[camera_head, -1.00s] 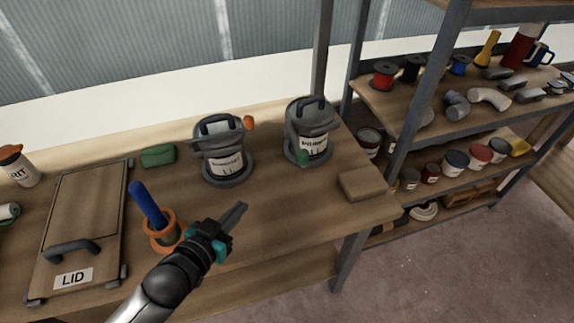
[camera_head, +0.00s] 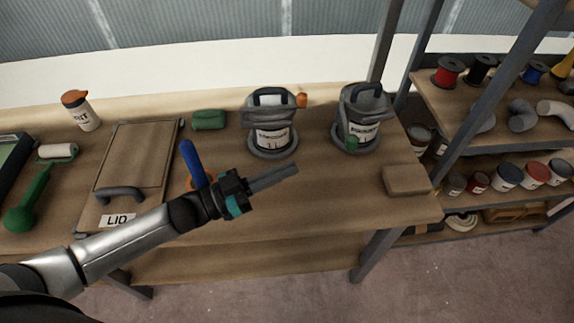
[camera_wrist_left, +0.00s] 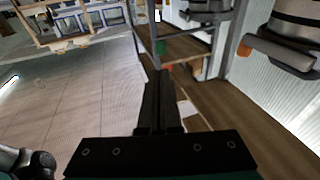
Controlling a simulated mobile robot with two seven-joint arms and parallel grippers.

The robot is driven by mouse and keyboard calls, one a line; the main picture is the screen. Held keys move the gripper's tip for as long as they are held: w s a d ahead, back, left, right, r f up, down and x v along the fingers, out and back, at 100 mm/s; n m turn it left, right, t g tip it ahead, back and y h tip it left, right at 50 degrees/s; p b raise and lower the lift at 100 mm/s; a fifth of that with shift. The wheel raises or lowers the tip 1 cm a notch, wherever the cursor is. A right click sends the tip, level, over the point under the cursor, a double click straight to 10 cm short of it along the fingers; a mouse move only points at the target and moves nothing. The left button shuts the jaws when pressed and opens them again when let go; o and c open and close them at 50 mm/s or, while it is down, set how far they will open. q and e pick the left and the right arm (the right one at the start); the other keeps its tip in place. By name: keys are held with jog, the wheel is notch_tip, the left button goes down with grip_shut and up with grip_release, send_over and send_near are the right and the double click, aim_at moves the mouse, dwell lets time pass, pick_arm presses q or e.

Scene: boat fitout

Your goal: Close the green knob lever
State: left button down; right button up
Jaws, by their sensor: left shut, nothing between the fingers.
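The green knob (camera_head: 352,142) sits low on the front left of the right-hand grey canister (camera_head: 362,118), which stands upright on the bench. In the left wrist view the green knob (camera_wrist_left: 161,47) shows beyond my fingertips. A second grey canister (camera_head: 272,125) with an orange knob (camera_head: 301,100) stands to its left; that orange knob also shows in the left wrist view (camera_wrist_left: 244,47). My left gripper (camera_head: 296,169) is shut and empty above the bench front, left of the green knob and apart from it. My right gripper is not in view.
A blue-handled tool in an orange ring (camera_head: 193,165) stands behind my left wrist. A tan block (camera_head: 406,180) lies at the bench's right end. A lidded board (camera_head: 138,155), green block (camera_head: 209,120) and bottle (camera_head: 80,110) are left. Shelves (camera_head: 500,120) stand right.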

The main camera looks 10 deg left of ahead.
aim_at(348, 144)
pick_arm(q)
jog(key=x, duration=1.1)
jog(key=shift+d, duration=0.15)
